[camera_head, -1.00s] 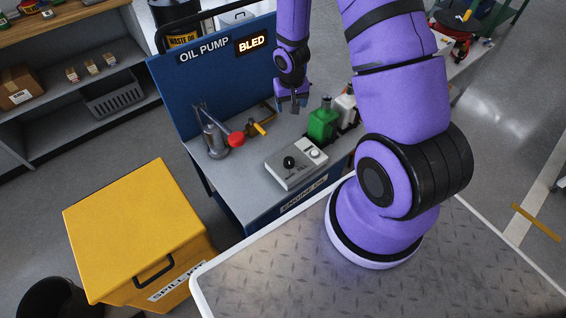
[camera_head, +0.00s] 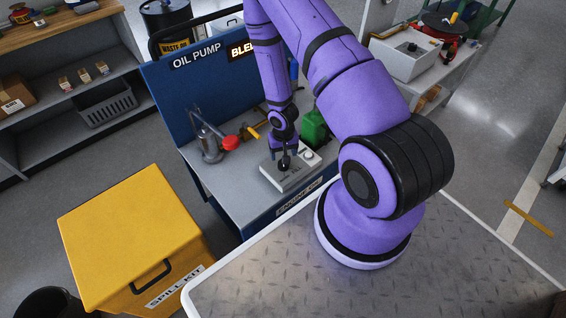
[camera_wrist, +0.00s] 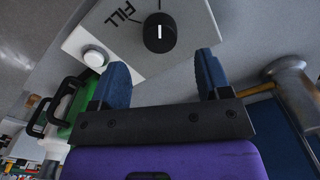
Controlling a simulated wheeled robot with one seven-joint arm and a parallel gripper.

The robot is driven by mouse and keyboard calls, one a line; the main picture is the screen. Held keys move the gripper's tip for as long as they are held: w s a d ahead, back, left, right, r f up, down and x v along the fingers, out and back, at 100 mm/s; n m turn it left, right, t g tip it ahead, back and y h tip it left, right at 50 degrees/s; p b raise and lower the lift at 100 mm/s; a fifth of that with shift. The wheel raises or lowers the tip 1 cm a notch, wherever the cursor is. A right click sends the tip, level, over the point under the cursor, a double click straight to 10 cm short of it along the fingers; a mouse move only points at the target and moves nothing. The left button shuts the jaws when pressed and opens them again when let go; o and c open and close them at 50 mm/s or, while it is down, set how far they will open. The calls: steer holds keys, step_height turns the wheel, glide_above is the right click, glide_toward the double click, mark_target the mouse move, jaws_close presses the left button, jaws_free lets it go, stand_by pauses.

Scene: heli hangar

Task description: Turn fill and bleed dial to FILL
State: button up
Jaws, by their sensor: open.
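The fill and bleed dial is a black round knob (camera_wrist: 159,32) with a white pointer mark, on a pale control box (camera_head: 292,183). In the wrist view it lies just beyond the gap between my fingers, with the word FILL printed beside it. My gripper (camera_wrist: 163,70) is open, with blue finger pads apart and nothing between them. In the head view my gripper (camera_head: 284,150) points down over the dial, which it partly hides. A white round knob (camera_wrist: 95,57) sits on the same box. The lit sign (camera_head: 240,51) is partly covered by my arm.
The box stands on the blue oil pump cart (camera_head: 236,194). A yellow spill kit bin (camera_head: 135,235) stands at the front left.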

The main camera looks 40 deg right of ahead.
steer(key=shift+f, duration=3)
steer(key=c, duration=0.9)
